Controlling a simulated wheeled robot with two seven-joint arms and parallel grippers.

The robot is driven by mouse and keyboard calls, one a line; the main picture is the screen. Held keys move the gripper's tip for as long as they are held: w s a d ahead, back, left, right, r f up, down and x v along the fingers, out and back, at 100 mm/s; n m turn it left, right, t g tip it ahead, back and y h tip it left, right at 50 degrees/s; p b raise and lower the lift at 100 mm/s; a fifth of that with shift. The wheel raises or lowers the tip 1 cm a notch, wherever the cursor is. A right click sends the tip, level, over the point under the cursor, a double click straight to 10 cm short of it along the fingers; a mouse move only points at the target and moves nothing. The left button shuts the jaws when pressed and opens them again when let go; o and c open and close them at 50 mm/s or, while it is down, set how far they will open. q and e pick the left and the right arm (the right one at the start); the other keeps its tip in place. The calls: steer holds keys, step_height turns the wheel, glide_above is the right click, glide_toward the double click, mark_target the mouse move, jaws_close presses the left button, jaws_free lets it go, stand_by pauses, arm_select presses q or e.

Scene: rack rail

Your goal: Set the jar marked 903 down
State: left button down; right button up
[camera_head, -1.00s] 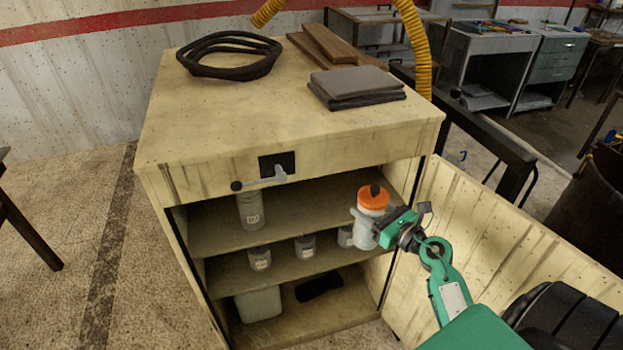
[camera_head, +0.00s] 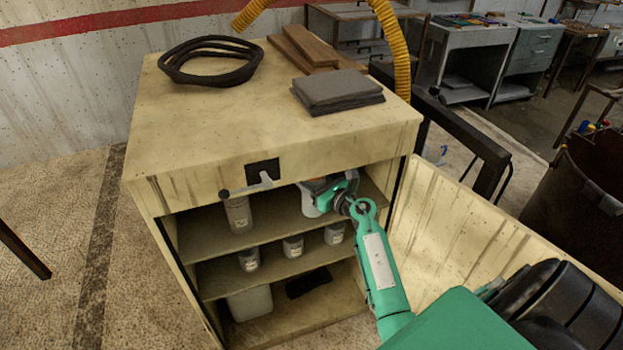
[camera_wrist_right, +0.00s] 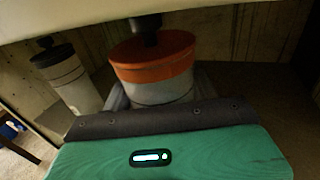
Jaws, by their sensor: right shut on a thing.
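A whitish jar (camera_head: 309,204) with an orange lid is inside the cabinet's upper compartment, toward its right side. Its lid (camera_wrist_right: 152,55) and a dark knob show in the right wrist view. My right gripper (camera_head: 330,190) is shut around the jar, which looks upright. I cannot read its mark, and I cannot tell whether its base touches the upper shelf (camera_head: 270,222). The gripper hides much of it in the head view. My left gripper is not in view.
A tall grey container (camera_head: 238,214) stands left on the same shelf, apart from the held jar. Several small jars, one of them here (camera_head: 293,247), stand on the shelf below. The cabinet top (camera_head: 230,130) overhangs the gripper closely. An open door panel (camera_head: 450,225) is at right.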

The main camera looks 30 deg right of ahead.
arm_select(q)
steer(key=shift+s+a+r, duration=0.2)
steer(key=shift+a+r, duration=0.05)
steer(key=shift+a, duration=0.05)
arm_select(e)
steer(key=shift+w+f, duration=0.2)
steer(key=shift+w, duration=0.05)
steer(key=shift+f, duration=0.15)
steer(key=o, duration=1.2)
steer(key=shift+a+f, duration=0.1)
steer(key=shift+f, duration=0.1)
steer(key=o, duration=0.5)
steer(key=shift+r, duration=0.1)
steer(key=shift+c, duration=0.2)
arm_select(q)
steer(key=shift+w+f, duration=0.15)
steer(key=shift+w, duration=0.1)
arm_select(e)
steer(key=shift+r, duration=0.1)
